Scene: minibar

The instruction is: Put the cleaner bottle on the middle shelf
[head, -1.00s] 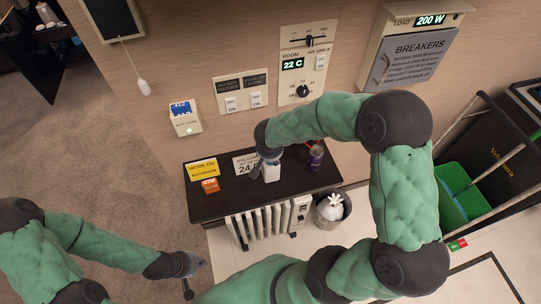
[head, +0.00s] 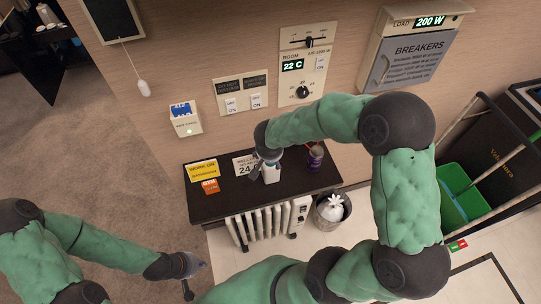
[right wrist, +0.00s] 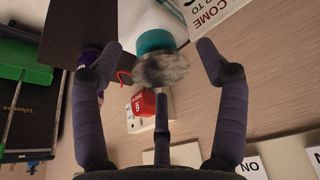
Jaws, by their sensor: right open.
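A white bottle-like object (head: 271,174) stands on the dark console top, under my right gripper (head: 268,160). In the right wrist view its white body ends in a teal collar (right wrist: 155,41) and a grey mottled top (right wrist: 165,69). My right gripper is open (right wrist: 157,62), with its fingers apart on either side of this top. A purple container (head: 315,158) stands just to the right, partly showing in the wrist view. I cannot tell by label which one is the cleaner bottle. My left gripper (head: 187,275) hangs low at left, over the floor. No middle shelf is clearly visible.
The dark console (head: 233,204) carries a yellow sign (head: 202,171), an orange card (head: 210,186) and a white sign (head: 243,166). A white radiator (head: 262,223) and a waste bin (head: 331,211) stand below. Wall panels rise behind. A green bin (head: 463,203) is at right.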

